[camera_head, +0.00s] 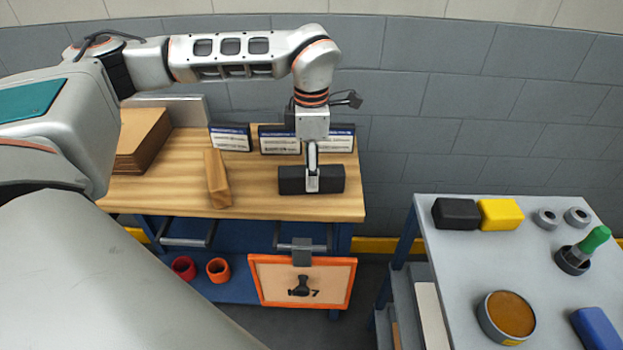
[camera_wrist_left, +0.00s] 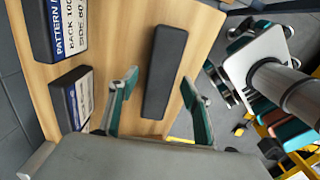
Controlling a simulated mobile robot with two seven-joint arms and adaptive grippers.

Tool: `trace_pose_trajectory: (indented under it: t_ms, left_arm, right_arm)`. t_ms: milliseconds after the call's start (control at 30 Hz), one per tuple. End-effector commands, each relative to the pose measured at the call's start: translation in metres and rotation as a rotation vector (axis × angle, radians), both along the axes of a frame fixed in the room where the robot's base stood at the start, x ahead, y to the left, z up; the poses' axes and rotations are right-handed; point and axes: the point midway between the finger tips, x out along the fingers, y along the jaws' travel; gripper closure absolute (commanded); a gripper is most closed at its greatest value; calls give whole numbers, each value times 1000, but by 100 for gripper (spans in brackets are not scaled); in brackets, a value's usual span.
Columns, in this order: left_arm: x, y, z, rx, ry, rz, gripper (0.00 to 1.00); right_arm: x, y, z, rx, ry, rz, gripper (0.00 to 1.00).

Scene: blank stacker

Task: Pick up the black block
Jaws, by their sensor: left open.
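A long black block (camera_head: 292,181) lies on the wooden bench top (camera_head: 262,205) near its front right. My left gripper (camera_head: 312,188) points down over the middle of this block, and a finger covers part of it in the head view. In the left wrist view the black block (camera_wrist_left: 165,75) shows between the two spread fingers of the open left gripper (camera_wrist_left: 160,82). I cannot tell how far the fingertips are above the bench or whether they touch the block. My right gripper is not in view.
A wooden block (camera_head: 216,178) lies left of the black block. Labelled black boxes (camera_head: 280,140) stand behind it. A grey cart (camera_head: 440,260) at the right holds another black block (camera_head: 456,213), a yellow block (camera_head: 501,214) and a round tin (camera_head: 508,314).

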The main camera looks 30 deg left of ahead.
Motion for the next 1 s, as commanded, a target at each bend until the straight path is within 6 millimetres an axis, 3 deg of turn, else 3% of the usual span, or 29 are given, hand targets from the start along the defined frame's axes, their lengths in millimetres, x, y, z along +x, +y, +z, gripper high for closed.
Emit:
trace_pose_trajectory:
  t_ms: [300, 367, 500, 1000]
  left_arm:
    - [0, 0, -7, -1, -1, -1, 51]
    - [0, 0, -7, -1, -1, -1, 64]
    - [0, 0, -7, -1, -1, -1, 100]
    - [1, -1, 5, -1, -5, 0, 100]
  right_arm:
    - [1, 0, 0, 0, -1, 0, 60]
    - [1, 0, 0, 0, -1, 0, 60]
    - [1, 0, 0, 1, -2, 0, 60]
    - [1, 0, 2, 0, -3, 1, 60]
